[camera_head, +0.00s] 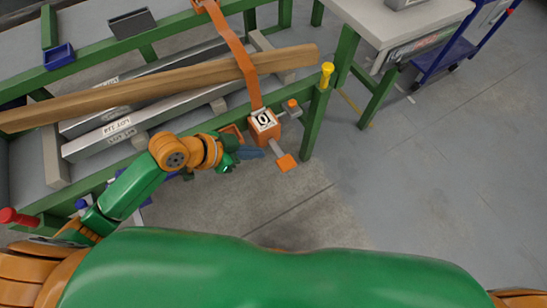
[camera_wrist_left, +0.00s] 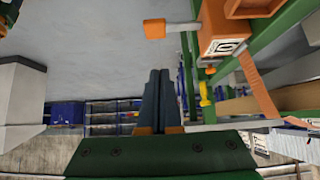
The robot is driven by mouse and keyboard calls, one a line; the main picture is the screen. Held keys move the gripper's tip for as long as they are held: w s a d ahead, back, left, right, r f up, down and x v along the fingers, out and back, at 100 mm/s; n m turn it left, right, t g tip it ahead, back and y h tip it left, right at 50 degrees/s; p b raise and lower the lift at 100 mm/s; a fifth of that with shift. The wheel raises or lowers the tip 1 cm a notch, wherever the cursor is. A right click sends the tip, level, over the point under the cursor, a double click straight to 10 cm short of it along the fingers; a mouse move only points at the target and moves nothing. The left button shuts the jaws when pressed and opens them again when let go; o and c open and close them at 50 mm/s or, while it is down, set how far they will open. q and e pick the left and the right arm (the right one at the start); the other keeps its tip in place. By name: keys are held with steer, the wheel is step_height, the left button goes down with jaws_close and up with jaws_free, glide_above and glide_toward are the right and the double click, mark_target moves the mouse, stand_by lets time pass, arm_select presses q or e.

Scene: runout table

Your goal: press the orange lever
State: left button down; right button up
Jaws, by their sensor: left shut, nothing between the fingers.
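The orange lever (camera_head: 286,162) is an orange paddle on a grey rod. The rod sticks out from an orange box (camera_head: 264,124) with a black-and-white label, at the front rail of the green frame. In the left wrist view the lever (camera_wrist_left: 154,29) shows at the upper middle, beside the box (camera_wrist_left: 222,32). My left gripper (camera_head: 252,154) is just left of the lever, apart from it in the picture. Its dark fingers (camera_wrist_left: 159,98) are shut together with nothing between them. My right gripper is out of view.
The green frame (camera_head: 312,122) carries a wooden beam (camera_head: 170,85) and grey metal bars. An orange strap (camera_head: 238,50) runs down to the box. A yellow knob (camera_head: 327,72) stands on the corner post. Floor right of the lever is clear.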

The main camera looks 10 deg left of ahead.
arm_select(q)
steer(key=shift+s+d+r, duration=0.1)
steer(key=shift+d+r, duration=0.05)
steer(key=shift+d, duration=0.05)
steer(key=b, duration=0.2)
glide_above(288, 160)
steer(key=s+a, duration=0.2)
step_height(288, 160, down, 7)
steer(key=shift+w+a+f, duration=0.1)
steer(key=shift+w+a, duration=0.05)
step_height(288, 160, down, 3)
steer(key=shift+r+b, duration=0.1)
steer(key=shift+b, duration=0.45)
steer(key=shift+f, duration=0.55)
steer(key=shift+f, duration=0.1)
